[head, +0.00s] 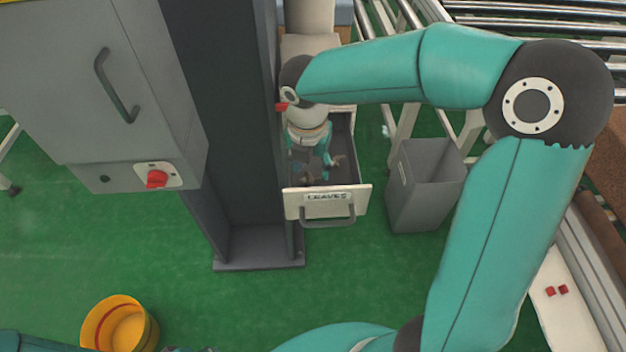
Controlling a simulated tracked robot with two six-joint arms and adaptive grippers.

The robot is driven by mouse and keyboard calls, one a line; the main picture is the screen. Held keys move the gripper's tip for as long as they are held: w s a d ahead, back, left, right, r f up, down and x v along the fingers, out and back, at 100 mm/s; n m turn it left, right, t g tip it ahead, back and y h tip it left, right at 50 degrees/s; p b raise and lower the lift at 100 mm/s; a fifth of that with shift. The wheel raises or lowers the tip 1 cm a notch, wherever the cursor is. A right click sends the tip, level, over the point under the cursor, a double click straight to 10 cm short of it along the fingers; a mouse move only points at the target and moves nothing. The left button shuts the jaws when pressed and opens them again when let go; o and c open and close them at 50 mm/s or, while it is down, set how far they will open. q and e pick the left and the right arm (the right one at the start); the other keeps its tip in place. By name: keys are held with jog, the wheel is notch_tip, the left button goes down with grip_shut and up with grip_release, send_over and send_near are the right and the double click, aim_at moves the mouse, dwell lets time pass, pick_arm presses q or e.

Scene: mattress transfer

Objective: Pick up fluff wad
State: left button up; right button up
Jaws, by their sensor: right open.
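A small pale tuft (385,131) lies on the green floor just right of the open drawer, beside the frame legs; it looks like the fluff wad, but it is too small to be sure. My right gripper (318,158) points down over the open drawer (292,205), its fingers apart, left of the tuft and clear of it. Small dark and brownish bits show in the drawer around the fingertips; I cannot tell what they are. Part of my left arm shows at the bottom left edge, its gripper out of view.
A grey bin (426,185) stands right of the drawer. A dark column (225,130) and a grey cabinet (90,90) with a red knob stand left. A yellow bucket (120,325) is at lower left. A roller conveyor (540,22) runs at the upper right. The middle floor is clear.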

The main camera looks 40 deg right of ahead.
aim_at(312, 176)
jog(key=shift+w+d+f+p, duration=0.1)
jog(key=shift+f+p, duration=0.05)
jog(key=shift+f, duration=0.75)
jog(key=shift+w+d+f+p, duration=0.1)
jog(key=shift+w+f+p, duration=0.05)
jog(key=shift+f, duration=0.75)
jog(key=shift+w+d+f+p, duration=0.1)
jog(key=shift+f+p, duration=0.05)
jog(key=shift+f, duration=0.75)
jog(key=c, duration=0.6)
jog(key=shift+r, duration=0.2)
